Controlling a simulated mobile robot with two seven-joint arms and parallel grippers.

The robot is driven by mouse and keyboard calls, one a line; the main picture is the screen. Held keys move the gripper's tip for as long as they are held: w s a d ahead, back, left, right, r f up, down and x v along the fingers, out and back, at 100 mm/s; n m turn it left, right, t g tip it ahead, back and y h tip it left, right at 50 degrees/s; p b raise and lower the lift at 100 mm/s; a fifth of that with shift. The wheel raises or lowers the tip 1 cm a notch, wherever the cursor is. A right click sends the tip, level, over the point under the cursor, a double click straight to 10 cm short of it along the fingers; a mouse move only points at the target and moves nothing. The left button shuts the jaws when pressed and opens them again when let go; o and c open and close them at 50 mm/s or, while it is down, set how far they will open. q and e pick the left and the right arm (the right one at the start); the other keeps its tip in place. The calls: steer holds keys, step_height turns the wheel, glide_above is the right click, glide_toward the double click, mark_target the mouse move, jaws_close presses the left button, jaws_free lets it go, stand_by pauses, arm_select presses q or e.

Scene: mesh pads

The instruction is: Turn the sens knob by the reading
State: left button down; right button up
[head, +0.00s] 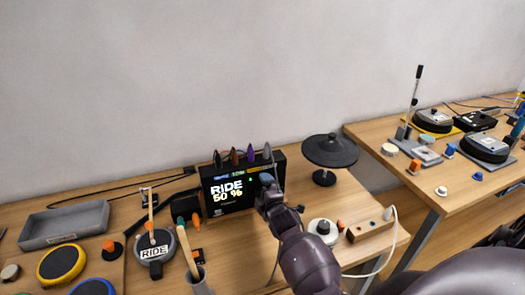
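The black module (243,164) stands on the left table near the wall. Its lit screen (228,191) reads "RIDE" and "50 %", with smaller text too small to read. Several coloured pointed knobs or plugs stand along its top edge. My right gripper (267,188) is at the right part of the module's front, beside the screen. A blue-grey rounded piece shows at its tip; I cannot tell whether this is the sens knob or a fingertip. The gripper and wrist cover that part of the front, and the finger gap is hidden. My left gripper is out of view.
A dark cymbal-like pad (330,150) stands right of the module. A second table holds more pads.

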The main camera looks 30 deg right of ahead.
steer(key=shift+t, duration=0.8)
step_height(320, 180, up, 15)
steer(key=shift+s+d+r, duration=0.1)
steer(key=shift+s, duration=0.05)
steer(key=c, duration=0.5)
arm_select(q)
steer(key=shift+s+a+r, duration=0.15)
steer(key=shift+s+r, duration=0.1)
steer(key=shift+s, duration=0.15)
arm_select(e)
steer(key=shift+w+r, duration=0.25)
steer(key=shift+r, duration=0.4)
